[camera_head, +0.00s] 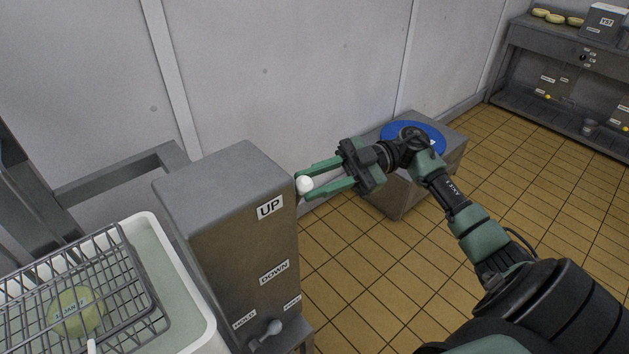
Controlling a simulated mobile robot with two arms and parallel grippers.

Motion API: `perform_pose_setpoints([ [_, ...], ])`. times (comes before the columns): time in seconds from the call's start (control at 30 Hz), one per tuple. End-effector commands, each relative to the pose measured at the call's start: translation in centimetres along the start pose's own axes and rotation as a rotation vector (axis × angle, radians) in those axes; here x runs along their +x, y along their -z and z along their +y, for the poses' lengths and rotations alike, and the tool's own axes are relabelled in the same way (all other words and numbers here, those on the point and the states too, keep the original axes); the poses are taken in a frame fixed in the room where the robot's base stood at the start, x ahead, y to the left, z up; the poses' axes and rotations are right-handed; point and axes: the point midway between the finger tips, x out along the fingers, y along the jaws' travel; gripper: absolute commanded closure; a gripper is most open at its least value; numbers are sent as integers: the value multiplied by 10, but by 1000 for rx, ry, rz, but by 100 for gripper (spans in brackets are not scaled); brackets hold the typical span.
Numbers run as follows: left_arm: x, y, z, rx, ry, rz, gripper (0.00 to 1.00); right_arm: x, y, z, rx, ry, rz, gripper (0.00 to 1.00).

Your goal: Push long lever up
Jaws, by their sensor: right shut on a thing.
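The long lever (304,185) shows as a white round knob at the right side of a grey metal box, level with the "UP" label (270,207). My right gripper (308,182) comes in from the right and is shut on the knob, with one green finger behind it and one in front. The lever's shaft is mostly hidden by the fingers and the box. The grey box (215,225) also bears a "DOWN" label (274,272) lower on its front. My left gripper is not in view.
A short grey lever (267,333) sits low on the box front. A white vat (190,290) with a wire basket (135,265) stands at left. A low metal block with a blue disc (398,129) stands behind my right arm. A shelf bench (535,50) is at far right. Tiled floor (370,290) is clear.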

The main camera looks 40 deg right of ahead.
Motion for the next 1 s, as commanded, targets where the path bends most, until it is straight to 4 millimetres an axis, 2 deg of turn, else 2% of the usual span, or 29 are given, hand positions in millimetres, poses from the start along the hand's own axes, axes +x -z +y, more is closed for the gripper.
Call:
perform_pose_setpoints([
  [0.8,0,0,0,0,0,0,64,0,1,1,-2,-2,0,100],
  [1.0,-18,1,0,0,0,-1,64,2,6,17,63,4,-14,100],
])
